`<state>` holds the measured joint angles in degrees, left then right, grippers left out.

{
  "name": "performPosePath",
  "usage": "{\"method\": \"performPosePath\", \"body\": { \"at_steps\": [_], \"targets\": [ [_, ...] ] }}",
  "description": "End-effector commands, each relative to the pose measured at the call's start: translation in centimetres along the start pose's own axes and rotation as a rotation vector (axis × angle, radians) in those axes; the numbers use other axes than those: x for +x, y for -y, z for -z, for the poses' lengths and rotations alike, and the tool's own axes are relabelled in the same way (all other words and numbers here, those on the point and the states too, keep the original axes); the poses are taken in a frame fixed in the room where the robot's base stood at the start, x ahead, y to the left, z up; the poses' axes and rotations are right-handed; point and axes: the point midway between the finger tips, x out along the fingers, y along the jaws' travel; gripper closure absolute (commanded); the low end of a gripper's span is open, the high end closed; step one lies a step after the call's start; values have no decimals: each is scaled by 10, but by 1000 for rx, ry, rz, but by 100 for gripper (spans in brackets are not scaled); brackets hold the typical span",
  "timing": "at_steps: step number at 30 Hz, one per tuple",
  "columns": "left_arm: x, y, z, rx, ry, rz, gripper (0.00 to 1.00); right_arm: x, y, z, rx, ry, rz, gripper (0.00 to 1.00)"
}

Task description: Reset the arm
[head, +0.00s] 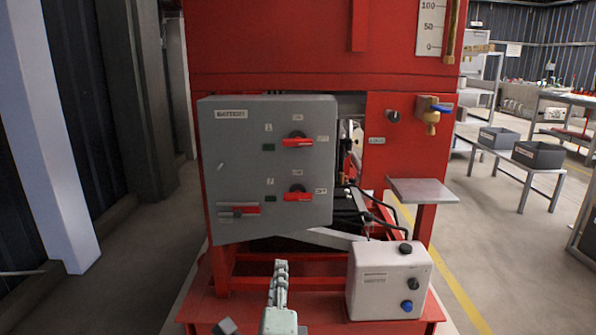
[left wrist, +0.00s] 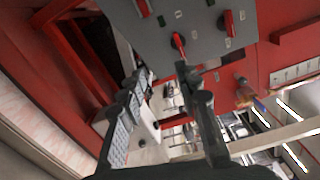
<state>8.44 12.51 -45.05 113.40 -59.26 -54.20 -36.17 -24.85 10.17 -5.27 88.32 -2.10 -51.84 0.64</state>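My left gripper (head: 281,268) shows at the bottom centre of the head view, seen nearly edge-on, in front of the red pump frame and below the grey control box (head: 265,170). In the left wrist view the two dark fingers of the left gripper (left wrist: 168,84) stand apart with nothing between them. Beyond them the grey box (left wrist: 205,35) shows at the top with its red handles. The gripper appears apart from the box. My right gripper is in neither view.
The grey box carries an upper red switch (head: 297,142) and a lower red switch (head: 297,196). A white box with knobs (head: 388,285) stands right of the gripper. A small grey shelf (head: 422,190) juts out above it. The floor at left (head: 150,260) is clear.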

Motion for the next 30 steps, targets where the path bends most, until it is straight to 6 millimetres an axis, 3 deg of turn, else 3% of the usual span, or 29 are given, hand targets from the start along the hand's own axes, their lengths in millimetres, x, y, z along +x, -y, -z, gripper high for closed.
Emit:
{"method": "performPosePath", "body": {
  "at_steps": [5,15,23,26,30],
  "targets": [
    [4,-31,-42,146,21,0,67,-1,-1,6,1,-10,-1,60],
    [10,-77,-125,380,59,-18,67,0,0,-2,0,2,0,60],
    [5,-164,-165,195,109,-242,67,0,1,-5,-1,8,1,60],
    [-4,-204,-186,111,144,-340,67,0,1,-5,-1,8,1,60],
    [-29,-273,-223,-43,227,-505,67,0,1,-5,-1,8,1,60]
  ]
}}
